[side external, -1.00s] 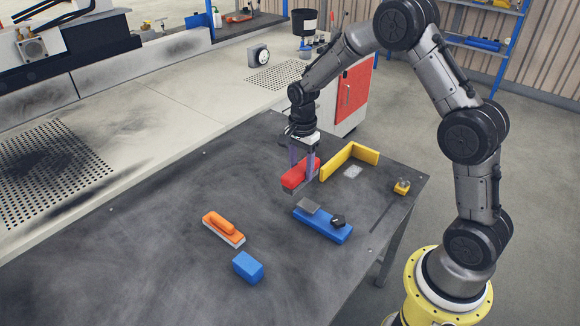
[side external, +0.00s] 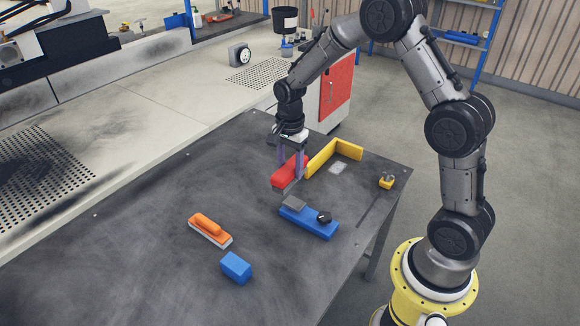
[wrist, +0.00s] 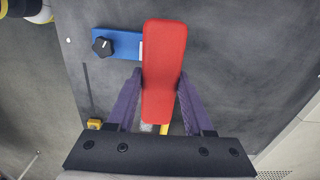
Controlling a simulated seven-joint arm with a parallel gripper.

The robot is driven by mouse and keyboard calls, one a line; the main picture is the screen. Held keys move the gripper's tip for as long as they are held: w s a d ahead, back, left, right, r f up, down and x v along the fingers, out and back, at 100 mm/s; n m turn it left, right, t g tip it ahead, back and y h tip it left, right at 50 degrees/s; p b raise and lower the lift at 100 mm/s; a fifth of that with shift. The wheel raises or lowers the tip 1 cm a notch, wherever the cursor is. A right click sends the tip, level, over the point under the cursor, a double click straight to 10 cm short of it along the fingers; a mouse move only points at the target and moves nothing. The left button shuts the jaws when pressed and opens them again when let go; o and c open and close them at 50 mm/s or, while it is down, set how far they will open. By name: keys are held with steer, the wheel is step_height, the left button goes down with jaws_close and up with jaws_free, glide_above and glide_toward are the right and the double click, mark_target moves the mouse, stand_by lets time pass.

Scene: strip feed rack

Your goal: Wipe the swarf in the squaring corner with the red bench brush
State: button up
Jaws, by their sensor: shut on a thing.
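My gripper (side external: 291,172) is shut on the red bench brush (side external: 288,175), one finger on each side of its body. The brush also fills the middle of the wrist view (wrist: 163,60). It is just left of the yellow squaring corner (side external: 322,157), an L-shaped fence on the dark bench. A pale grey patch of swarf (side external: 338,168) lies on the bench inside the corner, right of the brush and apart from it. In the wrist view the brush hides most of the corner. I cannot tell whether the brush touches the bench.
A blue bar with a black knob (side external: 310,222) and grey pad lies in front of the brush. An orange-handled brush (side external: 210,229) and a blue block (side external: 236,267) lie nearer the front. A small yellow piece (side external: 387,181) sits near the right edge. The bench's left is clear.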

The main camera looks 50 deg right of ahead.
steer(key=shift+w+d+r+n, duration=0.1)
steer(key=shift+w+r+n, duration=0.1)
steer(key=shift+w+n, duration=0.2)
steer(key=w+d+f+n, duration=0.1)
steer(key=w+d, duration=0.1)
steer(key=d, duration=0.4)
steer(key=w+d+f, duration=0.1)
steer(key=d+f, duration=0.1)
steer(key=d, duration=0.4)
steer(key=s+d+f+m, duration=0.1)
steer(key=s+d+f, duration=0.1)
steer(key=d, duration=0.4)
steer(key=s+d+f+m, duration=0.1)
steer(key=s+d+f, duration=0.1)
steer(key=d, duration=0.4)
steer(key=shift+s+d+f, duration=0.15)
steer(key=shift+s+f, duration=0.05)
steer(key=shift+s, duration=0.3)
steer(key=shift+f, duration=0.1)
steer(key=shift+f, duration=2.3)
steer(key=shift+f, duration=0.6)
